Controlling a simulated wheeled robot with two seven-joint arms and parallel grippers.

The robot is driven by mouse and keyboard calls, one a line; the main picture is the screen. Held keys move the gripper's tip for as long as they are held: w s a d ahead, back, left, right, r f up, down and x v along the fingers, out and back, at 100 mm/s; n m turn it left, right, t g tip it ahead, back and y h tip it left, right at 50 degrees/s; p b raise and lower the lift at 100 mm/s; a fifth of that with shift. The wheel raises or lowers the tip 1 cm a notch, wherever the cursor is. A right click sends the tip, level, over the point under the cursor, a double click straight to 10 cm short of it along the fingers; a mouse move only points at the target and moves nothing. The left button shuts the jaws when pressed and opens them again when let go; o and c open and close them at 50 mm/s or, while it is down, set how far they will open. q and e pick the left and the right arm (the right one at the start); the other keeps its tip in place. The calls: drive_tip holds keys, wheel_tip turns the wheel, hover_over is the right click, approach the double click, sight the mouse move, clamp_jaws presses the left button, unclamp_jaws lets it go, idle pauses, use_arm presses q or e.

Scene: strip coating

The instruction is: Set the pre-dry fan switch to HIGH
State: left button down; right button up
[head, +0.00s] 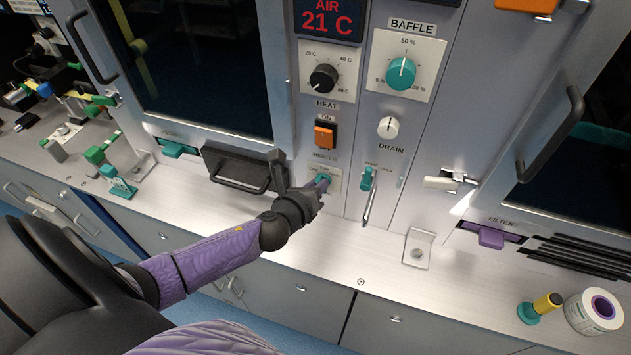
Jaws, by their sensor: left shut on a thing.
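My left gripper (312,193) reaches in from the left to the lower part of the machine's grey front panel. It is shut on a small teal switch knob (323,180) on a pale plate (336,180) below the orange HEAT rocker. The fingers cover part of the knob and plate. The small lettering on the plate is too blurred to read, so I cannot tell which setting the knob points to or confirm that it is the fan switch. My right gripper is not in view.
The metal ledge (300,245) below is mostly clear. A tape roll (593,311) stands at the right.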

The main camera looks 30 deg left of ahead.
use_arm(q)
drive_tip(key=shift+d+m+y+p, duration=0.1)
drive_tip(key=shift+m+y+p, duration=0.2)
drive_tip(key=shift+m+p, duration=0.2)
drive_tip(key=shift+d+m+g+y+p, duration=0.15)
drive_tip(key=shift+m+g+y+p, duration=0.25)
drive_tip(key=shift+m+y+p, duration=0.6)
drive_tip(key=m+p, duration=0.1)
drive_tip(key=m+y+p, duration=0.1)
drive_tip(key=shift+d+m, duration=0.2)
drive_tip(key=shift+m, duration=0.1)
idle(0.4)
